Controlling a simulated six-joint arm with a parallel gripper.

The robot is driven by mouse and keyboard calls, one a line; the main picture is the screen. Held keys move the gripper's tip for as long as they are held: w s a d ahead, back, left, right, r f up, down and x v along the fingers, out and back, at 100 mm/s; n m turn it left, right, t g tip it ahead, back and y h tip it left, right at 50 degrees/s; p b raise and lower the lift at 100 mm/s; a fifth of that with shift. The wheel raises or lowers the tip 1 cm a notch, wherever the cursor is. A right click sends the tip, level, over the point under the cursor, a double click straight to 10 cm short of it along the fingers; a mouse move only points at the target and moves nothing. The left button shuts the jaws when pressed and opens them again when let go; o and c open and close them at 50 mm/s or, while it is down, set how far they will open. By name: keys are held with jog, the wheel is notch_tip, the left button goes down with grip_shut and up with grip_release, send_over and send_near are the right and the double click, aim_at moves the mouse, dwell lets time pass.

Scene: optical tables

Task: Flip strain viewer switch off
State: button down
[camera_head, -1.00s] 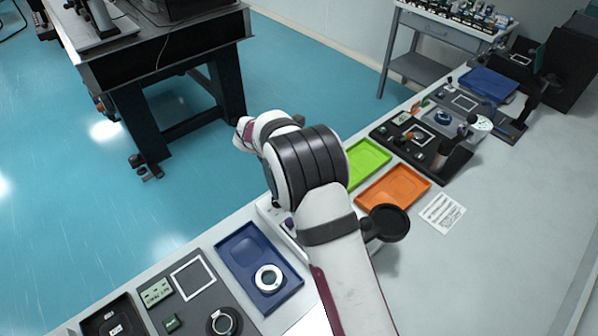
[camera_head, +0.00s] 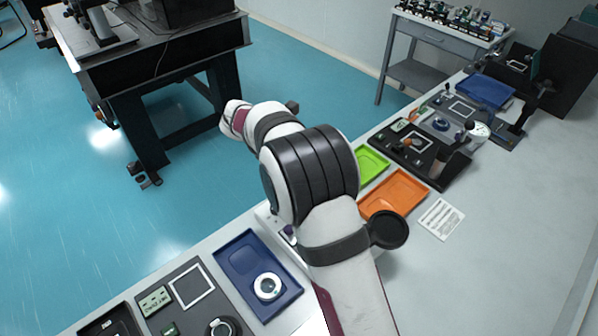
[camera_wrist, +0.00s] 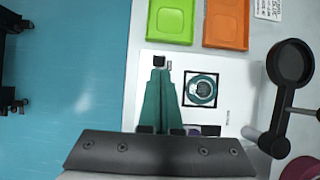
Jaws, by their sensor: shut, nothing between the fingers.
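The strain viewer appears to be the white panel (camera_wrist: 228,75) in the wrist view, with a black-framed square holding a round teal-and-white part (camera_wrist: 202,90). A small black block (camera_wrist: 158,61) and a small grey piece beside it sit near the panel's upper left; I cannot tell for sure which is the switch, or its position. My gripper (camera_wrist: 160,72) has teal fingers, shut and empty, with the tips just below the black block in the picture. I cannot tell if they touch. In the head view my arm hides the gripper and most of the panel.
A green tray (camera_wrist: 171,21) and an orange tray (camera_wrist: 226,24) lie beyond the panel. A round black disc on an arm (camera_wrist: 290,62) stands to the right. A blue tray (camera_head: 240,262) with a white ring lies left of my arm.

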jog(key=r, duration=0.3)
jog(key=s+a+r, duration=0.1)
jog(key=r, duration=0.1)
jog(key=shift+r, duration=0.25)
